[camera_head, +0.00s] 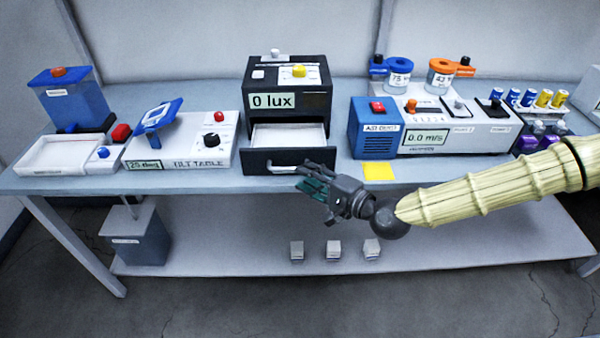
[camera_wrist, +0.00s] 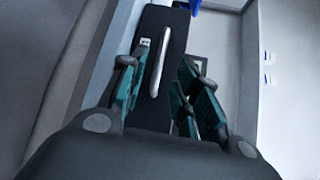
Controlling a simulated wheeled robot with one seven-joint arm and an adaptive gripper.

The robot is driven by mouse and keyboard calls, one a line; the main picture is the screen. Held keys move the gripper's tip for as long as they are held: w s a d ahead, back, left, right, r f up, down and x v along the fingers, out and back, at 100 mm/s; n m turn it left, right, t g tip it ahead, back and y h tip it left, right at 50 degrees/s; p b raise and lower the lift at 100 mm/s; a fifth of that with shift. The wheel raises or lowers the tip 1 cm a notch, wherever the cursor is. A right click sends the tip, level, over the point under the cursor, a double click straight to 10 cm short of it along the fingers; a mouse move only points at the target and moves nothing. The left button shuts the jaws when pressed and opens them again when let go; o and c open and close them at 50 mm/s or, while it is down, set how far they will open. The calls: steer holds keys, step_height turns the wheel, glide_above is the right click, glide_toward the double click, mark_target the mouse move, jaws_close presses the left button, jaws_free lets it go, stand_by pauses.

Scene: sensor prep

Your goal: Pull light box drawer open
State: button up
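The dark light box (camera_head: 318,103) stands on the bench with a "0 lux" display. Its drawer (camera_head: 255,160) is slid out at the front, and its pale inside shows empty. The silver drawer handle (camera_head: 288,169) is on the dark drawer front. My gripper (camera_head: 306,178) is in front of the drawer's right end, close to the handle. In the wrist view the handle (camera_wrist: 161,63) lies between the spread green-padded fingers of my gripper (camera_wrist: 160,72), with gaps on both sides. I cannot tell whether any finger touches the drawer front (camera_wrist: 150,112).
The tilt table (camera_head: 190,150) is left of the light box. A blue box with a red button (camera_head: 376,130) and a yellow pad (camera_head: 378,171) are on the right. Small blocks (camera_head: 333,250) sit on the lower shelf. Free room lies before the bench.

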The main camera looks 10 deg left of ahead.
steer(key=v, duration=0.7)
steer(key=shift+d, duration=0.1)
stand_by(0.5)
steer(key=s+d+f+n+g+h, duration=0.1)
steer(key=s+d+f+g+h, duration=0.1)
steer(key=s+f, duration=0.45)
steer(key=s+d+f+n+g+h, duration=0.15)
steer(key=s+f, duration=0.25)
steer(key=f, duration=0.6)
steer(key=s+d+f+g+h, duration=0.1)
steer(key=s+f+g+h, duration=0.1)
steer(key=s+f, duration=0.45)
steer(key=s+d+f+n+g+h, duration=0.1)
steer(key=s+d+f+h, duration=0.3)
steer(key=d, duration=0.7)
steer(key=s+d+f+n+g+h, duration=0.2)
steer(key=s+d+f+n+h, duration=0.2)
steer(key=s+d+f, duration=0.4)
steer(key=d, duration=0.3)
steer(key=shift+f, duration=0.15)
